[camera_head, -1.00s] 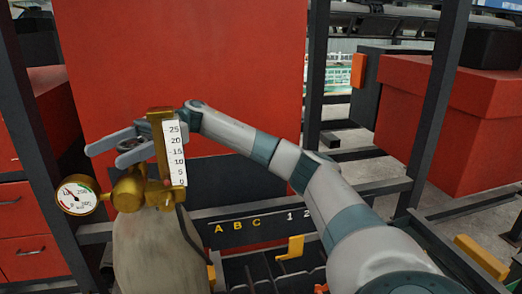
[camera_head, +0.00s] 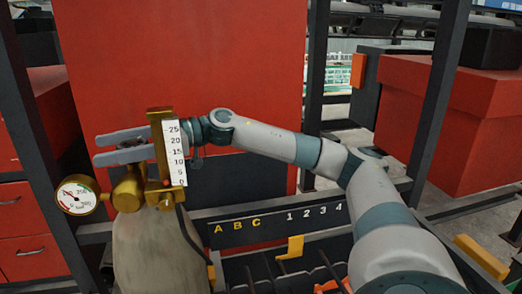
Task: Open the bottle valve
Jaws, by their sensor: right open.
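The bottle (camera_head: 155,250) is a beige cylinder standing upright at the lower left. Brass valve fittings (camera_head: 128,192) sit on its top, with a round pressure gauge (camera_head: 76,195) on the left and an upright flow scale (camera_head: 174,150) marked in numbers. My right gripper (camera_head: 96,149) comes from the right, passing behind the scale. Its two grey fingers point left, apart and open, above the brass fittings. The scale hides part of the gripper. I cannot tell whether the fingers touch the valve. My left gripper is not in view.
A large red panel (camera_head: 180,60) stands behind. A dark strip (camera_head: 265,224) lettered A B C and numbered is at lower centre, with yellow clips (camera_head: 291,248) below it. A red box (camera_head: 450,130) is at right, and dark frame posts (camera_head: 428,100) stand around.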

